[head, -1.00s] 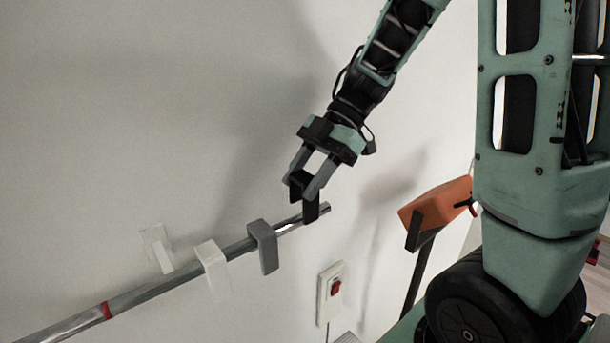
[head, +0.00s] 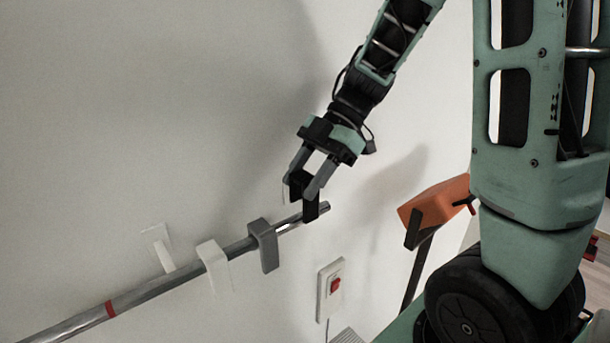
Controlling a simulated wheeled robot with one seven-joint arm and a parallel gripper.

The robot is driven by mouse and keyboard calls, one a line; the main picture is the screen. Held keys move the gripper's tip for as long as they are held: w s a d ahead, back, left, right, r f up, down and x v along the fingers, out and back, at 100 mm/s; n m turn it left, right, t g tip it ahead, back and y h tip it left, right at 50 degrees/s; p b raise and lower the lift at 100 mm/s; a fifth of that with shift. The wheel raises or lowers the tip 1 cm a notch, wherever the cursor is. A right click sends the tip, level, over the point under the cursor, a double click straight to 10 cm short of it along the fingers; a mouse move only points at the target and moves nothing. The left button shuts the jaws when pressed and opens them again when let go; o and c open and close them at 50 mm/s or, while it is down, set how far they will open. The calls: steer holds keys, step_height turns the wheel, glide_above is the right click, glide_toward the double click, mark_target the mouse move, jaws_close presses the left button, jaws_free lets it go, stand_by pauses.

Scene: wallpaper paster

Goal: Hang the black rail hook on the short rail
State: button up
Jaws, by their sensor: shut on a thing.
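The short rail (head: 150,291) is a metal tube that runs from the lower left up to a free end at the middle of the head view. My gripper (head: 305,186) is shut on the black rail hook (head: 311,206) and points down at the rail's free end. The hook's front leg hangs in front of the rail end. Whether the hook rests on the rail or is just above it I cannot tell. The hook's back part is hidden by the fingers and its own front.
A grey hook (head: 264,246) and a white hook (head: 214,266) hang on the rail to the left. A white bracket (head: 160,248) joins the rail to the wall. A red band (head: 109,309) marks the rail. A switch with a red button (head: 331,287) is on the wall below.

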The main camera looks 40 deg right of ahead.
mark_target(301, 214)
steer(key=shift+f+b, duration=1.25)
steer(key=shift+f, duration=2)
steer(key=o, duration=1)
steer(key=shift+o, duration=0.2)
steer(key=b+v, duration=0.3)
steer(key=v, duration=1.4)
steer(key=shift+d+r, duration=0.1)
